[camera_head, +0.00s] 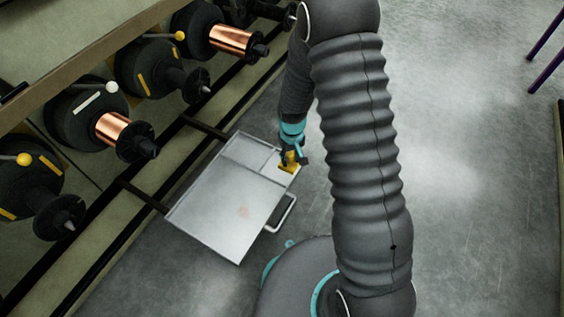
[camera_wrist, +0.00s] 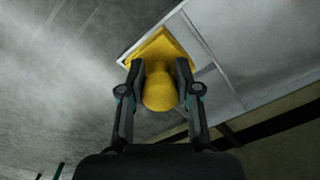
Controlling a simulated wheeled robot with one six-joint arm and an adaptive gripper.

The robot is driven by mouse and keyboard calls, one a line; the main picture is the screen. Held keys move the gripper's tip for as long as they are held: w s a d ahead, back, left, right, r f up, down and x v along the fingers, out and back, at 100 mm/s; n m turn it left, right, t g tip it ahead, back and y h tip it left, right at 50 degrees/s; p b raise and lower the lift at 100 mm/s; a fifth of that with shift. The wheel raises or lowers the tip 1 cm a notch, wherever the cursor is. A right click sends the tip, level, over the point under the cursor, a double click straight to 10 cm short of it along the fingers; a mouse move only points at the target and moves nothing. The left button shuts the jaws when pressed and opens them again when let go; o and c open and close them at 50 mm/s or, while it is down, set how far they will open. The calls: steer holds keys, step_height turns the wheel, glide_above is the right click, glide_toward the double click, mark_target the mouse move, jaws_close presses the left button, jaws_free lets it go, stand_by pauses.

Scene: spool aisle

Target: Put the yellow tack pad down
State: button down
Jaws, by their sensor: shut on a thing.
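The yellow tack pad (camera_wrist: 160,92) has a rounded knob on a flat square base. My gripper (camera_wrist: 158,80) is shut on its knob, one finger on each side. In the head view the yellow tack pad (camera_head: 289,161) shows at the end of my gripper (camera_head: 291,152), over the corner compartment of a light grey tray (camera_head: 222,210). In the wrist view its base lies close to the white rim of the tray (camera_wrist: 232,50). I cannot tell whether the base touches the tray.
The tray has thin dividers, a handle (camera_head: 283,214) on its right side and a large, mostly bare compartment with a faint stain. A rack with black and copper spools (camera_head: 122,130) stands on the left. Grey floor (camera_head: 460,170) lies open on the right.

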steer(key=w+a+f, duration=0.2)
steer(key=w, duration=0.1)
steer(key=shift+w+a+f, duration=0.2)
steer(key=shift+a+f, duration=0.15)
steer(key=shift+a, duration=0.05)
steer(key=shift+f+b, duration=0.35)
steer(key=shift+f, duration=1.7)
steer(key=shift+f, duration=0.15)
steer(key=c, duration=0.8)
jaws_free()
